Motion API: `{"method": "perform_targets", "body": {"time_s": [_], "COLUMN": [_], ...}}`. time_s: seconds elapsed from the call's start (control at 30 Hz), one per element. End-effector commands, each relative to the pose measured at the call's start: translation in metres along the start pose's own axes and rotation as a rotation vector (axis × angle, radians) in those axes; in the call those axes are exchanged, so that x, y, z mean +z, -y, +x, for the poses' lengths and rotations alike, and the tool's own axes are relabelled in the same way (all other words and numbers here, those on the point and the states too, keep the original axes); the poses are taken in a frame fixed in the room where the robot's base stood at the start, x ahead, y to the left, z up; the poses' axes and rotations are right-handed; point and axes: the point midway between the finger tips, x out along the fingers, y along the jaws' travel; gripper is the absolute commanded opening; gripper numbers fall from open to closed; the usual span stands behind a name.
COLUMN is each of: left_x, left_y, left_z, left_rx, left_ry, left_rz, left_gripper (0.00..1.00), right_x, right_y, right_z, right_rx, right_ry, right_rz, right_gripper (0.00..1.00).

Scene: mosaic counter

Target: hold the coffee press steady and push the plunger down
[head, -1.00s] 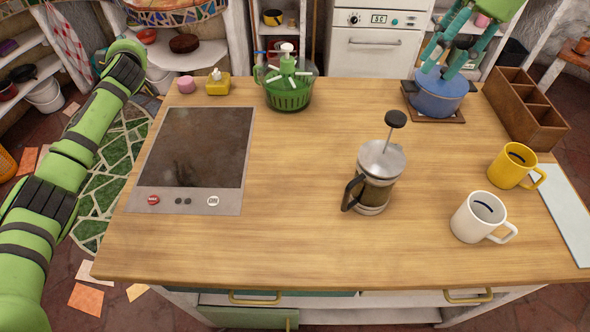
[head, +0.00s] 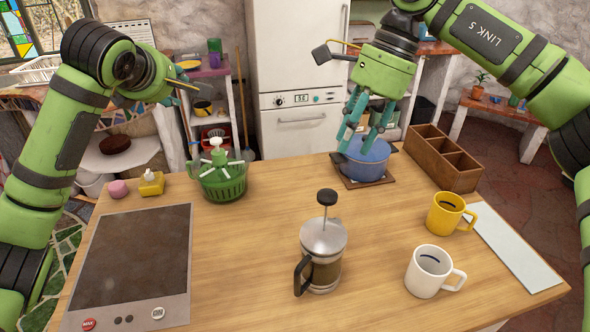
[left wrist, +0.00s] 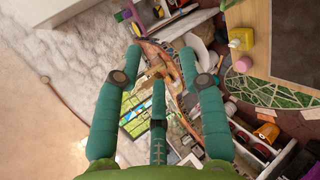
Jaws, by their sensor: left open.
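The coffee press (head: 322,272) stands upright on the counter, a glass body with dark contents, a metal lid and a dark handle on its left side. Its plunger (head: 327,198) is up, with the black knob well above the lid. My left gripper (left wrist: 160,62) is open and empty in the left wrist view, away from the press. In the head view it is at the upper left and its fingers are hard to make out. My right gripper (head: 362,130) has its teal fingers spread and empty, above or in front of the blue pot, behind the press.
A white mug (head: 428,272) and a yellow mug (head: 445,214) stand right of the press. The blue pot (head: 366,166) and a wooden divided box (head: 445,160) are behind. A cooktop (head: 130,262) lies left, with a green basket (head: 222,184) behind. Counter around the press is clear.

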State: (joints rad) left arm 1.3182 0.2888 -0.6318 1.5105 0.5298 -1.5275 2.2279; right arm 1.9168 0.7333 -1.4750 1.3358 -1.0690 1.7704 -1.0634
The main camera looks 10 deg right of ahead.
Motion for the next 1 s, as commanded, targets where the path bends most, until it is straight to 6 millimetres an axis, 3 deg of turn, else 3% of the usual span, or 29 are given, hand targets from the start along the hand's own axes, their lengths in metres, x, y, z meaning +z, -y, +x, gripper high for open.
{"method": "perform_targets", "body": {"time_s": [0.1,0.3,0.5,0.6,0.8,1.0], "left_x": [0.046,0.111,0.155,0.166,0.173,0.171], "left_y": [0.056,0.157,0.259,0.3,0.351,0.372], "left_z": [0.014,0.018,-0.003,-0.018,-0.034,-0.029], "left_rx": [-0.157,-0.426,-0.698,-0.814,-0.961,-0.993], "left_ry": [0.058,0.155,0.254,0.293,0.355,0.377], "left_rz": [0.132,0.376,0.647,0.769,0.928,0.968], "left_gripper": [0.41,0.41,0.41,0.41,0.41,0.41], "right_x": [0.0,0.0,0.0,0.0,0.0,0.0], "right_y": [0.0,0.0,0.0,0.0,0.0,0.0], "right_z": [0.0,0.0,0.0,0.0,0.0,0.0], "right_rx": [0.0,0.0,0.0,0.0,0.0,0.0], "right_ry": [0.0,0.0,0.0,0.0,0.0,0.0], "right_rz": [0.0,0.0,0.0,0.0,0.0,0.0], "right_gripper": [0.39,0.39,0.39,0.39,0.39,0.39]}}
